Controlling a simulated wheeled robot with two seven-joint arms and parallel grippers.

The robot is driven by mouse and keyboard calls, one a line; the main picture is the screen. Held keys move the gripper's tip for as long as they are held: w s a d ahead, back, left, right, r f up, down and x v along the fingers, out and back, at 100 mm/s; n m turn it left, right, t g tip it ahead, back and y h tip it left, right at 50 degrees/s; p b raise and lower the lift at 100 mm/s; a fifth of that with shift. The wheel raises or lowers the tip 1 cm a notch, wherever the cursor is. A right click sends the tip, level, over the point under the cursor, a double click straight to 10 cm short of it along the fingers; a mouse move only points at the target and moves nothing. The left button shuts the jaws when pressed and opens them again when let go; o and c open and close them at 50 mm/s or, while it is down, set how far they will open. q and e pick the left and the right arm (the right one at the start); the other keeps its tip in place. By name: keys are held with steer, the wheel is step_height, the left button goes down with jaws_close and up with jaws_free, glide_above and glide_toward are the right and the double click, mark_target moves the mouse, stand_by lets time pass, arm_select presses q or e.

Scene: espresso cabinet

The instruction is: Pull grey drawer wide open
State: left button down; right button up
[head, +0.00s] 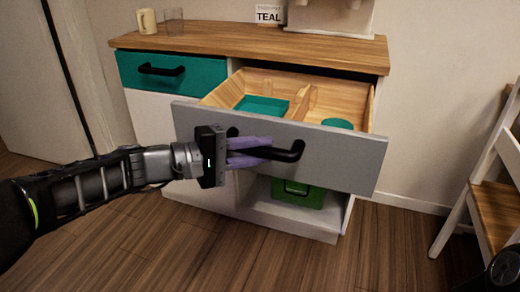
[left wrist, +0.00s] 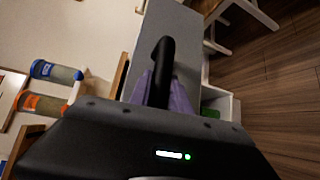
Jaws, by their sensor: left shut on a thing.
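The grey drawer (head: 345,158) stands pulled out of the cabinet, its wooden inside showing in the head view. Its front also shows in the left wrist view (left wrist: 185,22). The black bar handle (head: 290,152) runs across the front and shows in the left wrist view (left wrist: 161,62). My left gripper (head: 262,150) is shut on the handle, its purple fingers around the bar left of its right end. The fingers hide part of the handle.
The drawer holds a teal tray (head: 262,105), a wooden divider and a round teal thing (head: 337,123). A green box (head: 300,193) sits in the open shelf below. A closed teal drawer (head: 190,73) is at left. A wooden chair (head: 490,190) stands right; the floor between is clear.

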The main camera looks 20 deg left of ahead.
arm_select(q)
steer(key=shift+s+d+f, duration=0.1)
steer(key=shift+s+f, duration=0.05)
steer(key=shift+f, duration=0.05)
steer(key=c, duration=1.2)
jaws_free()
steer(key=shift+r, duration=0.15)
steer(key=shift+s+a, duration=0.1)
steer(key=shift+a, duration=0.1)
steer(key=shift+s+a+r, duration=0.15)
steer(key=shift+s+a, duration=0.05)
steer(key=shift+a, duration=0.05)
steer(key=f+p+v, duration=0.1)
steer(key=p+v, duration=0.1)
steer(key=v, duration=0.5)
steer(key=shift+r, duration=0.4)
